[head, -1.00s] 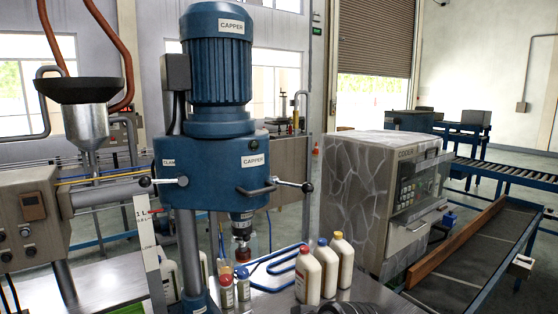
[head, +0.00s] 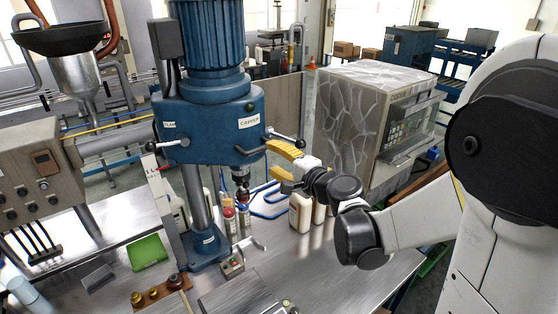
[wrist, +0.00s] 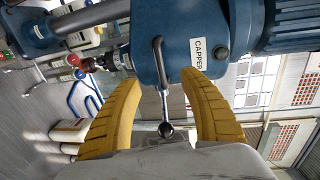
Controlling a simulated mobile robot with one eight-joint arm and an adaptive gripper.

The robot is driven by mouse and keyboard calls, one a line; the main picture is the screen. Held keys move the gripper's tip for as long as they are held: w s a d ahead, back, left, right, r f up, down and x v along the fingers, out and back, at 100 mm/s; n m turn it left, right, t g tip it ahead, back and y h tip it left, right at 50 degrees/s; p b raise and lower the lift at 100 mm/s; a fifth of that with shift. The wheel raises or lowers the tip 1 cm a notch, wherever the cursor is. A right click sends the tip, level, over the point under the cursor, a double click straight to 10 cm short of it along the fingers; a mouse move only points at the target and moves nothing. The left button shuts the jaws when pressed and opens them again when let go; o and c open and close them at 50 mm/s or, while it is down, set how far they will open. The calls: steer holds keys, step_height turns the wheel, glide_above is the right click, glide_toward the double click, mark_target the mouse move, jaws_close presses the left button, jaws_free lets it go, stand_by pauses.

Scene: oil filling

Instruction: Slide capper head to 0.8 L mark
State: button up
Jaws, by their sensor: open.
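The blue capper head (head: 205,125) sits on a grey column (head: 196,190) under a ribbed motor. A white scale strip (head: 163,190) with a "1 L" label stands left of the column; its lower marks are too small to read. My gripper (head: 270,160) is at the head's front right, its yellow fingers apart. In the wrist view, a chrome handle (wrist: 162,85) with a dark ball near its lower end lies between the open fingers (wrist: 161,76). The fingers do not visibly clamp it. The capper's spindle (head: 241,180) hangs above small bottles.
White bottles (head: 300,212) stand just below my gripper. Small bottles (head: 229,218) stand by the column. A stone-patterned coder box (head: 345,120) is behind at the right. A green tray (head: 148,252) and a wooden holder (head: 160,291) lie on the metal table at the front left.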

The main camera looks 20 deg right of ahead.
mark_target(260, 150)
steer(key=b+x, duration=0.1)
steer(key=x, duration=0.6)
steer(key=shift+s, duration=0.1)
jaws_close()
steer(key=shift+r, duration=0.1)
stand_by(0.4)
steer(key=shift+b, duration=0.3)
steer(key=shift+f+b, duration=0.55)
steer(key=shift+f, duration=0.1)
steer(key=shift+f+b, duration=0.4)
stand_by(0.5)
jaws_free()
steer(key=shift+a, duration=0.1)
